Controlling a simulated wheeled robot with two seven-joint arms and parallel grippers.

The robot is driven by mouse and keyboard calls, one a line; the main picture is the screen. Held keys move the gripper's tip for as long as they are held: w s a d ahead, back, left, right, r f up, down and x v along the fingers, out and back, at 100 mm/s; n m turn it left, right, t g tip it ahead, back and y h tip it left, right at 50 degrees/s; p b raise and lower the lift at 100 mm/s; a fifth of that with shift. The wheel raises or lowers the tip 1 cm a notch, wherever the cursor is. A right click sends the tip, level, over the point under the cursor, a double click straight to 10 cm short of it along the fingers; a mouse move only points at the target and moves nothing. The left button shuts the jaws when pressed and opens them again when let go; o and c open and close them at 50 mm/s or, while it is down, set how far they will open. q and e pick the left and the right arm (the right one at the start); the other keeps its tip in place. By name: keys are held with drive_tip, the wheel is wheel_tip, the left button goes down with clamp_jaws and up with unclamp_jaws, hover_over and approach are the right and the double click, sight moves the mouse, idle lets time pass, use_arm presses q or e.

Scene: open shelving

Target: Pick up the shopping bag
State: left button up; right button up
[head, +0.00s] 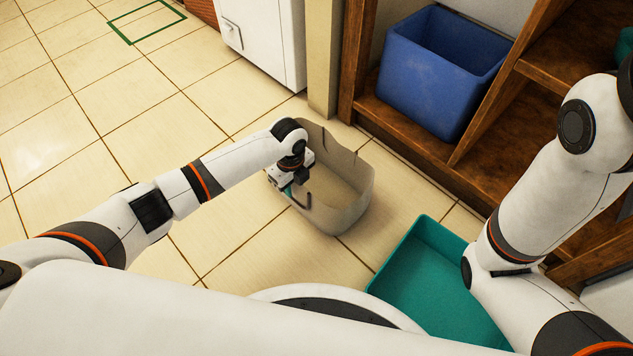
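The shopping bag (352,206) is a grey-beige, open-topped bag standing upright, seemingly on the tiled floor, in the middle of the head view. Its inside looks empty. My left gripper (298,192) points down at the bag's left side, at the near-left rim. A small teal piece and a dark hooked piece show at its fingers. The fingers overlap the bag's wall, and I cannot tell whether they are closed on it. My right arm is at the right, and its gripper is out of view.
A blue bin (432,85) sits on the bottom of the brown wooden shelving (515,125) at the back right. A teal tray (415,285) lies on the floor at the near right. A white cabinet (265,45) stands behind. The tiled floor (90,110) at left is clear.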

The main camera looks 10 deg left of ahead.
use_arm(q)
clamp_jaws()
idle(1.4)
